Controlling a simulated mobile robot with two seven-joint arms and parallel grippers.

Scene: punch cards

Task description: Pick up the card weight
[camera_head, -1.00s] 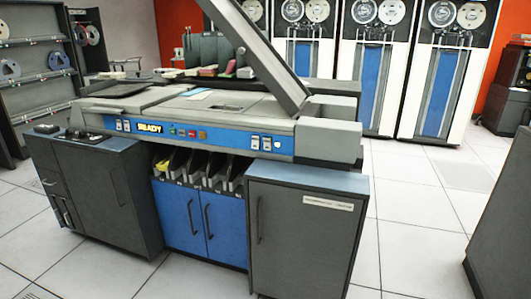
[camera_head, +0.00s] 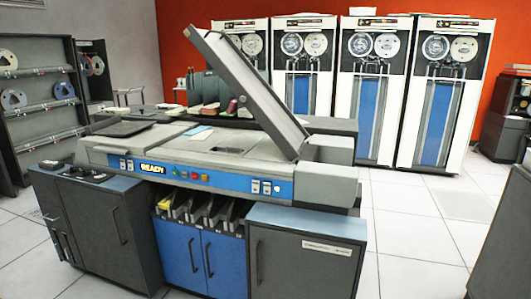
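A grey and blue card machine (camera_head: 217,178) with a lit READY sign stands in the middle of the head view. Its long lid (camera_head: 247,88) is raised and tilted. I cannot make out the card weight for certain. A flat dark piece (camera_head: 123,129) lies on the machine's left top. A small dark object (camera_head: 88,173) sits on the lower left cabinet top. A light blue flat item (camera_head: 197,130) lies near the middle of the machine's top. Neither of my grippers is in view.
Dark bins (camera_head: 205,209) sit under the panel, one with something yellow. White tape drives (camera_head: 433,95) line the back. A shelf rack (camera_head: 42,95) with reels stands at left. A dark cabinet (camera_head: 508,235) edges in at right. White floor (camera_head: 412,225) is clear between.

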